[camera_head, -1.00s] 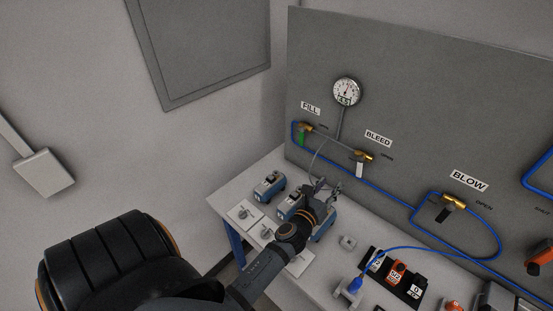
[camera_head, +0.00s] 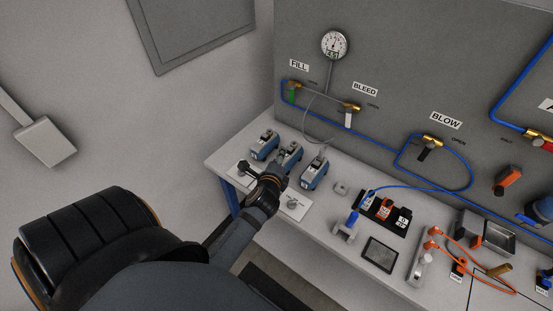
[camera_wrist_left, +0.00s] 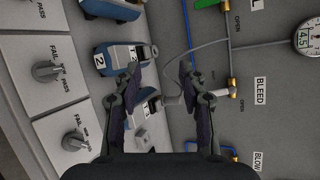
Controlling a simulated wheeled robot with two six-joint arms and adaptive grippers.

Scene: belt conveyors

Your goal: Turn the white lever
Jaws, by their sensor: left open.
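The white lever (camera_head: 348,120) hangs down from the brass valve under the BLEED label (camera_head: 365,89) on the grey panel. In the left wrist view the white lever (camera_wrist_left: 217,92) sits right of the fingers, beside the valve, partly behind the right finger. My left gripper (camera_head: 284,168) is over the bench, below and to the left of the lever, among the blue devices. In the left wrist view the left gripper (camera_wrist_left: 160,78) is open, its fingers wide apart with nothing held between them. The right gripper is not in view.
A green lever (camera_head: 292,96) is at FILL and a black lever (camera_head: 424,153) at BLOW. Blue devices (camera_head: 315,173) stand on the bench below. A grey hose loops down near the white lever. A gauge (camera_head: 334,44) is above. A black tray (camera_head: 383,213) lies right.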

